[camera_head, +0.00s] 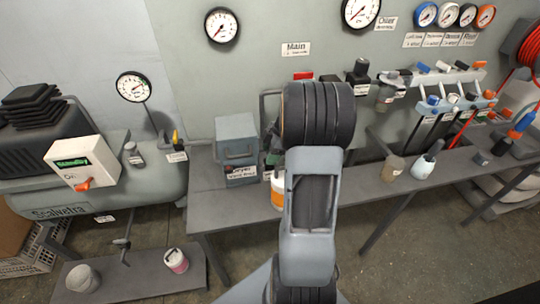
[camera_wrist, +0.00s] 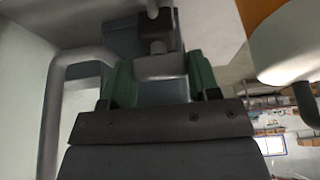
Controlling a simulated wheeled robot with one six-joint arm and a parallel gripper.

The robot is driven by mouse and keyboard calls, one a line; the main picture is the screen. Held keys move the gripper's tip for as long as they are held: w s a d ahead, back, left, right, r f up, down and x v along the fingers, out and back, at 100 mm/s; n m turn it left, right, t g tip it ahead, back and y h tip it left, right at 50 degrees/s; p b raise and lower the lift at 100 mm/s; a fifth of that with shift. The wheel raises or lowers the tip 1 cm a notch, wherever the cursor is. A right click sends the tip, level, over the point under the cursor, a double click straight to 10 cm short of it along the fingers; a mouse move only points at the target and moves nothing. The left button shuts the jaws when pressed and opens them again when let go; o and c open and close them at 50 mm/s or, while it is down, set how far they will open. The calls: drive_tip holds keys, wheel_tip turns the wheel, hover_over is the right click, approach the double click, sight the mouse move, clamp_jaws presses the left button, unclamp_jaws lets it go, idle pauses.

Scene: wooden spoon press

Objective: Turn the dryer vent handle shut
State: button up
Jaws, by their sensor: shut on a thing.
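The dryer (camera_head: 238,140) is a grey-blue box with a label on its front, standing on the bench left of my arm in the head view. In the wrist view, a grey handle (camera_wrist: 160,66) sits below a short valve stem. My gripper (camera_wrist: 161,82) has its green fingers on either side of this handle and is shut on it. In the head view my arm hides most of the gripper and the handle. I cannot tell how far the handle is turned.
A bent grey pipe (camera_wrist: 58,90) runs close left of the fingers. A white and orange container (camera_wrist: 290,45) is close at upper right. The bench (camera_head: 215,212) holds several cups and valves to the right. Gauges line the wall panel.

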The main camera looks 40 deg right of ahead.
drive_tip(key=o, duration=0.7)
drive_tip(key=shift+c, duration=0.2)
drive_tip(key=shift+r, duration=0.1)
drive_tip(key=v, duration=1.3)
drive_tip(key=shift+d+r+p, duration=0.2)
drive_tip(key=shift+r+p, duration=0.15)
drive_tip(key=shift+p, duration=0.1)
